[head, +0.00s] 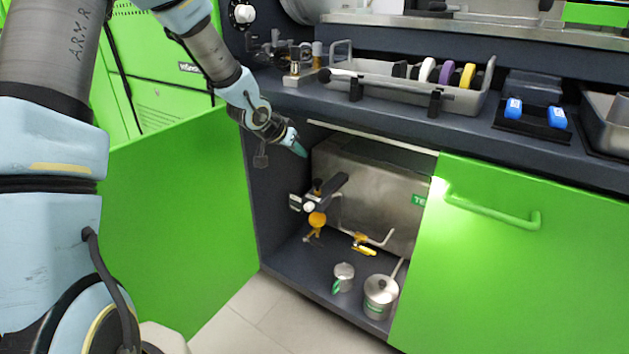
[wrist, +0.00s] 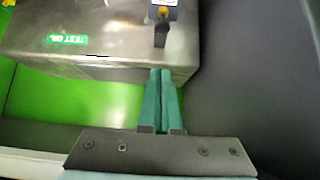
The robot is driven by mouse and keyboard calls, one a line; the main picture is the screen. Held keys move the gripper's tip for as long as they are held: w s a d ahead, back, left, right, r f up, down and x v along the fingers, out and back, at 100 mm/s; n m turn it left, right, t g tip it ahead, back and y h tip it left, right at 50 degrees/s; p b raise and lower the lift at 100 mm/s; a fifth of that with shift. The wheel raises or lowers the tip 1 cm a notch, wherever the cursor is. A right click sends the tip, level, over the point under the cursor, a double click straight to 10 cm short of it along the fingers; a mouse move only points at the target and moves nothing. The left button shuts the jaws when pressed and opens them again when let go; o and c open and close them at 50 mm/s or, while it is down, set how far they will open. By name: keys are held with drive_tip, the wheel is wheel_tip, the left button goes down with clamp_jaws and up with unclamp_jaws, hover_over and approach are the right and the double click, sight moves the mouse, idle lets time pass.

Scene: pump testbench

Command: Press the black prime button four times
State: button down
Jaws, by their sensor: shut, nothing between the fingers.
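My gripper (head: 301,150) has its green fingertips at the upper left opening of the cabinet, above and left of the pump fittings. In the wrist view the two green fingers (wrist: 161,72) lie together, shut and empty, by the edge of the steel tank. The steel tank (head: 370,190) also shows in the wrist view (wrist: 95,35). In front of it is a small fitting (head: 318,200) with dark parts, a white round face and an orange ball. A black upright part (wrist: 161,34) shows ahead of the fingertips. I cannot tell which dark part is the prime button.
The open green door (head: 180,215) stands left of the cabinet and the closed green door (head: 510,265) is on the right. A yellow-handled valve (head: 364,248), a small metal can (head: 343,277) and a lidded pot (head: 380,295) are low in the cabinet. The worktop (head: 450,128) is overhead.

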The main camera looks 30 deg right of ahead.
drive_tip(key=b, duration=0.2)
hover_over(316, 182)
drive_tip(key=a, duration=0.1)
wheel_tip(316, 182, down, 7)
wheel_tip(316, 182, down, 2)
drive_tip(key=shift+s+d+f+b, duration=0.1)
drive_tip(key=shift+s+f+b, duration=0.1)
drive_tip(key=shift+b, duration=0.25)
drive_tip(key=shift+w+f, duration=0.1)
drive_tip(key=shift+f, duration=0.7)
wheel_tip(316, 182, down, 2)
drive_tip(key=shift+f+b, duration=0.1)
drive_tip(key=shift+b, duration=0.4)
